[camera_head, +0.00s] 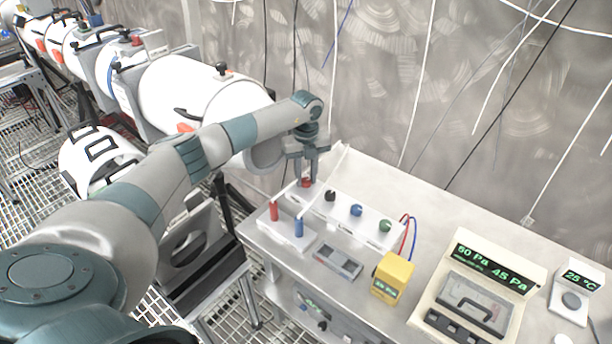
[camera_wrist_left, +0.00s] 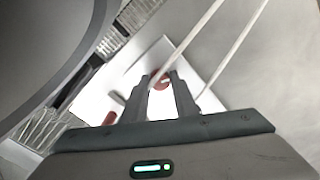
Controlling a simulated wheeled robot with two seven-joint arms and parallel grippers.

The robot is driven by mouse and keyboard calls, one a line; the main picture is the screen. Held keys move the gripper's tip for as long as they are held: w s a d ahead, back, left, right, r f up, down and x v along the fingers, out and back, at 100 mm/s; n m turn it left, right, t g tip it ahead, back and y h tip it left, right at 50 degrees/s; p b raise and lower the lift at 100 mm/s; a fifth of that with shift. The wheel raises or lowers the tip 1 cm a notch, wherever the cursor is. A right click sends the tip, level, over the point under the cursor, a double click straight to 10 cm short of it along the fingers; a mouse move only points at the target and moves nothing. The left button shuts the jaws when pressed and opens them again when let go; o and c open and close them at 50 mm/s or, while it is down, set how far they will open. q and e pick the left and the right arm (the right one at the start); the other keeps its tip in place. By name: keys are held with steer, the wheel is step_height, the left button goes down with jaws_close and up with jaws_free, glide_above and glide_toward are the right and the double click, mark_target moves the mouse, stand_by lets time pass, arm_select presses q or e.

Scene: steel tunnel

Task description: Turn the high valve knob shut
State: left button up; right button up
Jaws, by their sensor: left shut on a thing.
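A long white panel (camera_head: 345,222) on the steel table carries a row of knobs: a red knob (camera_head: 306,183), a black knob (camera_head: 330,195), a blue knob (camera_head: 356,210) and a green knob (camera_head: 385,225). I cannot read which one is labelled as the high valve. My left gripper (camera_head: 307,176) points down at the red knob, at the panel's far left end, and is shut on it. In the left wrist view the red knob (camera_wrist_left: 161,82) shows between the fingertips (camera_wrist_left: 162,76), partly hidden by them. My right gripper is not in view.
A smaller white block with a red handle (camera_head: 274,211) and a blue handle (camera_head: 298,227) stands in front of the panel. A grey box (camera_head: 338,261), a yellow meter (camera_head: 392,277) and a pressure display (camera_head: 478,290) stand nearby. White tubes rise behind the panel.

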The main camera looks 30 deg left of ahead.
arm_select(q)
steer(key=n+p, duration=0.1)
steer(key=n, duration=0.3)
steer(key=shift+n, duration=0.4)
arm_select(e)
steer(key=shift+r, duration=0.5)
arm_select(q)
steer(key=o, duration=1.1)
steer(key=shift+c, duration=0.2)
steer(key=shift+r, duration=0.1)
step_height(320, 180, up, 11)
steer(key=b, duration=0.4)
step_height(320, 180, up, 6)
glide_above(306, 180)
steer(key=shift+r+b, duration=0.1)
steer(key=shift+b, duration=0.3)
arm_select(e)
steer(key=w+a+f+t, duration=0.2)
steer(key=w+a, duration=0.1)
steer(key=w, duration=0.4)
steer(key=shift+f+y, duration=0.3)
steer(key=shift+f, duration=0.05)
